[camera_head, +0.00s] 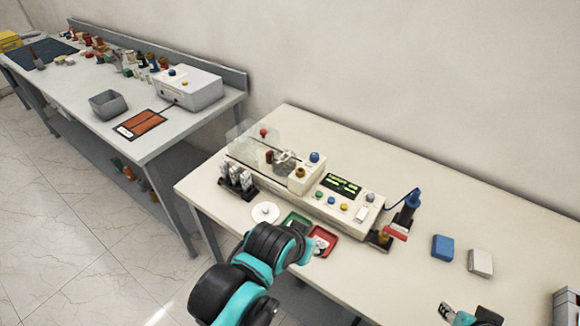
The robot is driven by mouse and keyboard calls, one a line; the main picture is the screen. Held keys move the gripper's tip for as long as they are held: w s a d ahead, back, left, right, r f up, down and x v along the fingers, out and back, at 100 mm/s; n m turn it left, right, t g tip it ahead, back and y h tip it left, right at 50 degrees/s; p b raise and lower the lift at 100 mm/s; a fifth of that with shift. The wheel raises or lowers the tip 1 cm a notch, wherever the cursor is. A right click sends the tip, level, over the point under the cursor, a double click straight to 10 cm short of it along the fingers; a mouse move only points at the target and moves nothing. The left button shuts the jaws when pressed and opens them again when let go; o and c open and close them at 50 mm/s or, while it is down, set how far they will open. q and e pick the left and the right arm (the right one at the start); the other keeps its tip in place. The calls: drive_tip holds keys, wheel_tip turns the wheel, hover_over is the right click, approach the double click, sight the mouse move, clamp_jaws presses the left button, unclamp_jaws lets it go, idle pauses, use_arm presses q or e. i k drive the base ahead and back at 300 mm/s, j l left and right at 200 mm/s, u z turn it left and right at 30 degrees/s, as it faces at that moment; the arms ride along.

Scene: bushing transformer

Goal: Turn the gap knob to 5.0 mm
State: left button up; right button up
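The test device (318,200) is a long cream unit on the right-hand table, with a dark display (341,184) showing small yellow-green text that I cannot read. A blue knob (314,157) and a brass-coloured knob (300,173) sit left of the display; I cannot tell which is the gap knob or its setting. Small coloured buttons (331,201) line the front. My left arm's black and teal wrist is in front of the device, apart from the knobs; its fingers are not clearly visible. My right gripper (447,312) is at the bottom edge, far from the device, partly cut off.
Green (295,222) and red (322,241) trays and a white disc (265,212) lie before the device. A blue-topped tool (411,200) stands at its right. Blue (442,247) and grey (480,262) blocks lie farther right. A second table (165,137) is at left.

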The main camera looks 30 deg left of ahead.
sight(314, 157)
drive_tip(key=u, duration=0.9)
